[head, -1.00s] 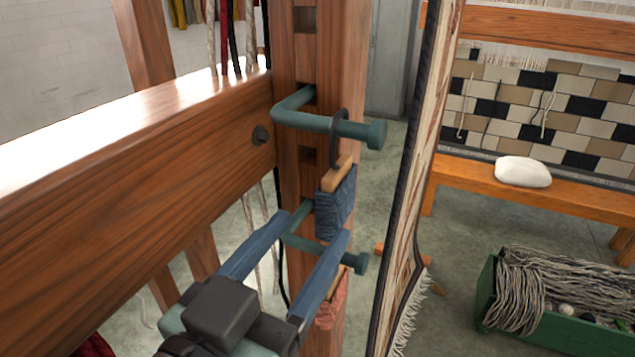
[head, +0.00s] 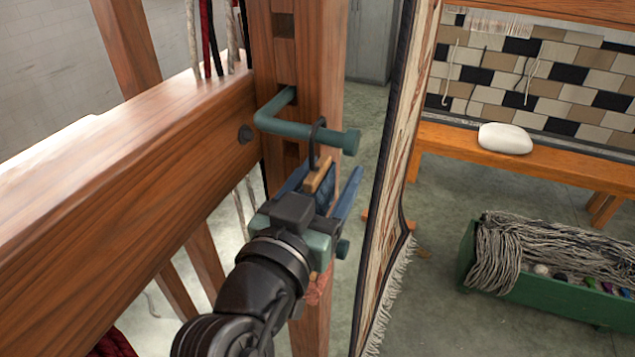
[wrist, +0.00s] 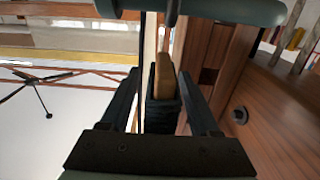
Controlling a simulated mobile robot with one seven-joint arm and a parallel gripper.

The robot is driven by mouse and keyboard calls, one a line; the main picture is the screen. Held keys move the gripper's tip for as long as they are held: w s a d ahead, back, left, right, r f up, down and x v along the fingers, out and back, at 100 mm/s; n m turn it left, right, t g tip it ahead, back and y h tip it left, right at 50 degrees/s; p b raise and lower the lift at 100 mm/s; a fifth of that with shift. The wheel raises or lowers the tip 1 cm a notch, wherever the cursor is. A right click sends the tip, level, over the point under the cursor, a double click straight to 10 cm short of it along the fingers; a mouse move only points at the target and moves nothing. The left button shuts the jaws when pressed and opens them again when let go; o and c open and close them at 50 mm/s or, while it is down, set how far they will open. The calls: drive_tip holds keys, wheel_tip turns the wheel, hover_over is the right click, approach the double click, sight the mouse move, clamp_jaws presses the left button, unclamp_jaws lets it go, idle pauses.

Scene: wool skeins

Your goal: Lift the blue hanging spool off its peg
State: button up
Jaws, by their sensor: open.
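The blue spool (head: 325,197) hangs by a thin dark loop from the upper teal peg (head: 305,131) on the wooden post. Its pale wooden end (head: 318,176) shows above the wool. My gripper (head: 328,178) is open, with one finger on each side of the spool; its body hides the lower part. In the wrist view the spool (wrist: 162,112) stands between the two fingers, with gaps visible beside it. The peg (wrist: 225,10) crosses the top of that view. Whether either finger touches the spool cannot be told.
A lower peg (head: 342,248) with a reddish spool (head: 319,288) is partly hidden behind my gripper. A thick wooden beam (head: 120,190) runs left of the post (head: 330,70). A hanging woven rug (head: 388,190) stands close on the right. A green crate (head: 550,292) holds yarn.

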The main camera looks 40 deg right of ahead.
clamp_jaws()
idle(0.5)
